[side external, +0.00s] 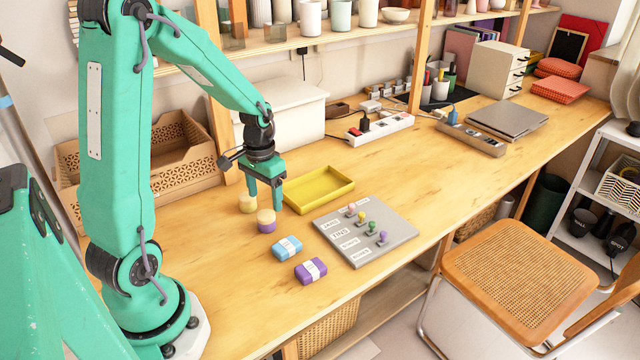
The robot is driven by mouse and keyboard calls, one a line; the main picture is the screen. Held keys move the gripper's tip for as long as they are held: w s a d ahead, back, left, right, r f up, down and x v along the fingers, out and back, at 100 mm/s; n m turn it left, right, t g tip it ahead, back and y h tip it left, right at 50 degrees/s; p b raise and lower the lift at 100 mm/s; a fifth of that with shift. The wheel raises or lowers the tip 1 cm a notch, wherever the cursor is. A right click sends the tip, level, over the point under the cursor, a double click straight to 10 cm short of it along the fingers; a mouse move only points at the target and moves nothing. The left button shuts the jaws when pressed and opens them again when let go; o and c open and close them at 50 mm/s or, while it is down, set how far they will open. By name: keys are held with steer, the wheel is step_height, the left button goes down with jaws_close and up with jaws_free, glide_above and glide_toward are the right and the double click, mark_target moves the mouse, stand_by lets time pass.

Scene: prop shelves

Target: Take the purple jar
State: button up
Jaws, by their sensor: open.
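The purple jar (267,227), with a pale wooden lid, stands upright on the wooden table in the side external view. My gripper (265,202) points down just above and behind it in the picture. Its fingers are apart with nothing between them. One fingertip is close to the jar's lid; I cannot tell whether they touch. A second jar (247,206), yellowish with a pale lid, stands just behind and to the left of the purple one.
A blue packet (287,248) and a purple packet (310,271) lie in front. A yellow tray (318,205) sits behind right, and a grey board (366,251) with several coloured knobs lies right. Table left of the packets is clear.

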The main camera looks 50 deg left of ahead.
mark_target(266, 214)
steer(key=shift+f, duration=1)
steer(key=shift+f, duration=0.1)
steer(key=shift+s+f, duration=0.15)
steer(key=shift+f, duration=2.35)
steer(key=shift+c, duration=0.5)
steer(key=c, duration=1)
